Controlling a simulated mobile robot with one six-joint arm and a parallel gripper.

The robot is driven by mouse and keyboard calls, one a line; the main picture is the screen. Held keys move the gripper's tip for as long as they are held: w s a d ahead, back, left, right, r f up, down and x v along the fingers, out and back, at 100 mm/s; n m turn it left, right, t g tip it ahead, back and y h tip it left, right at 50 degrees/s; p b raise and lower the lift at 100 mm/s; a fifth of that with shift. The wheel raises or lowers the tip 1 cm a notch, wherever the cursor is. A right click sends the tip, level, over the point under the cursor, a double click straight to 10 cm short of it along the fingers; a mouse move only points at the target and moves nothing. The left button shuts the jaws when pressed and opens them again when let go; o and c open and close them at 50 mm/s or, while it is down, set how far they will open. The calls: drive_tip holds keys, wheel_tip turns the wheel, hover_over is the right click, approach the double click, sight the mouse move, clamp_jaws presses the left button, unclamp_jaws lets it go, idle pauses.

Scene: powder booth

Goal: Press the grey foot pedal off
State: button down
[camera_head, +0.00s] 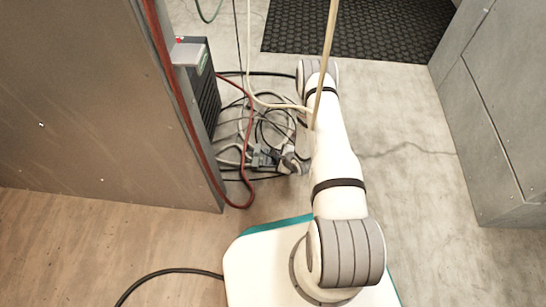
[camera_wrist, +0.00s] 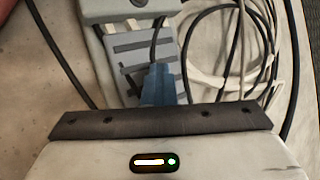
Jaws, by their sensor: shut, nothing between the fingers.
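The grey foot pedal (camera_wrist: 132,50) is in the upper middle of the wrist view, with dark ribs across its tread and a grey housing at its top. In the head view the pedal (camera_head: 262,157) lies on the floor among cables. My gripper (camera_wrist: 160,72) is shut and empty, its blue fingers pointing at the lower part of the ribbed tread. In the head view my gripper (camera_head: 289,161) is low, just right of the pedal. The fingers hide part of the tread. I cannot tell whether they touch it.
Looped cables (camera_wrist: 228,45) lie close right of the pedal. A dark grilled unit (camera_head: 207,95) stands behind left, beside a metal panel (camera_head: 90,90) with a red hose (camera_head: 196,140). A grey cabinet (camera_head: 495,120) is at right. Bare floor (camera_head: 415,200) lies between the arm and cabinet.

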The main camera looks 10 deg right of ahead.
drive_tip(key=shift+r+p, duration=2.15)
drive_tip(key=shift+r, duration=0.9)
drive_tip(key=w+d+r+n+g+h+p, duration=0.1)
drive_tip(key=w+r+n+p, duration=0.25)
drive_tip(key=r, duration=0.75)
drive_tip(key=w+d+r+n+h+p, duration=0.15)
drive_tip(key=r+p, duration=0.35)
drive_tip(key=r, duration=0.7)
drive_tip(key=s+r+n+g+h+p, duration=0.15)
drive_tip(key=r+p, duration=0.25)
drive_tip(key=r, duration=0.8)
drive_tip(key=s+r+n+p, duration=0.3)
drive_tip(key=r+p, duration=0.1)
drive_tip(key=r, duration=0.8)
drive_tip(key=s+r+n+p, duration=0.2)
drive_tip(key=r+n+p, duration=0.15)
drive_tip(key=r, duration=0.85)
drive_tip(key=s+a+r+n+g+p, duration=0.1)
drive_tip(key=s+a+r+n+p, duration=0.1)
drive_tip(key=s+r+n+p, duration=0.2)
drive_tip(key=s+a+r+n+g+p, duration=0.2)
drive_tip(key=s+r+n+p, duration=0.3)
drive_tip(key=s+r+p, duration=0.6)
drive_tip(key=s+r, duration=0.5)
drive_tip(key=r, duration=0.3)
drive_tip(key=s+r, duration=0.5)
drive_tip(key=r, duration=0.3)
drive_tip(key=shift+s+p, duration=0.2)
drive_tip(key=shift+p, duration=0.1)
